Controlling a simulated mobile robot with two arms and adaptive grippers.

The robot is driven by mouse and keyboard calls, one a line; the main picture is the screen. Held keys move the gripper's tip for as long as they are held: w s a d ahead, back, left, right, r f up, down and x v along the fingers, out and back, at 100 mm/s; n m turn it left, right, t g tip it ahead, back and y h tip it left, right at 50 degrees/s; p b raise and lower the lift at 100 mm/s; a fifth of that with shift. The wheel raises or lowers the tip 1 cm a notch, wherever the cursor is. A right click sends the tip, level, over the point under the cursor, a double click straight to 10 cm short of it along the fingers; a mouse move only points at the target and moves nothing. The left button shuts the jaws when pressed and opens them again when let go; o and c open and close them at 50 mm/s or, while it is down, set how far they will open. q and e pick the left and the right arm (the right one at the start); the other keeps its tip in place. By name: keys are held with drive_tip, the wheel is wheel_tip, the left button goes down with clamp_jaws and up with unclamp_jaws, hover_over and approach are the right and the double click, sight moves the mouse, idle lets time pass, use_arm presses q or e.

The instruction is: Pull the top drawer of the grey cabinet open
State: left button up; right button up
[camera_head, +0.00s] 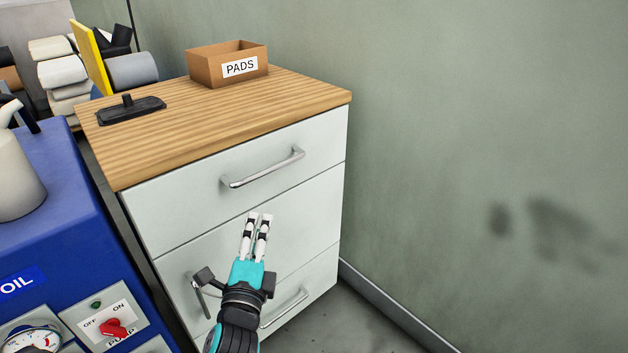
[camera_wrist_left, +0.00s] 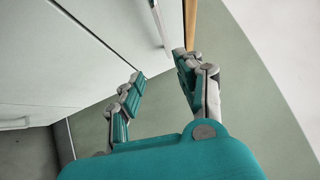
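The grey cabinet has a wooden top (camera_head: 190,130) and pale grey-white drawer fronts. Its top drawer (camera_head: 180,212) looks closed, flush with the drawers below. The top drawer has a silver bar handle (camera_head: 264,168). My left gripper (camera_head: 259,217) is in front of the cabinet, below that handle in the picture, fingers pointing up towards it. In the left wrist view the fingers (camera_wrist_left: 160,78) are spread with nothing between them. A metal bar handle (camera_wrist_left: 160,22) shows beyond the fingertips, apart from them. The middle drawer's handle (camera_head: 196,292) is partly hidden by my gripper. My right gripper is not in view.
A cardboard box marked PADS (camera_head: 205,72) and a black tool (camera_head: 130,110) lie on the cabinet top. A blue machine (camera_head: 75,215) with switches stands close on the left. The green wall (camera_head: 480,100) adjoins the right. Some floor (camera_head: 350,325) is clear at the lower right.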

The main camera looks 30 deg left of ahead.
use_arm(q)
approach(272, 170)
drive_tip(key=x, duration=1)
drive_tip(key=shift+a+f, duration=0.1)
drive_tip(key=shift+f, duration=0.1)
drive_tip(key=shift+w+a+r, duration=0.1)
drive_tip(key=shift+w+a, duration=0.05)
drive_tip(key=shift+w, duration=0.15)
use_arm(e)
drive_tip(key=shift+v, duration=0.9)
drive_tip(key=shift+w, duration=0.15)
use_arm(q)
clamp_jaws()
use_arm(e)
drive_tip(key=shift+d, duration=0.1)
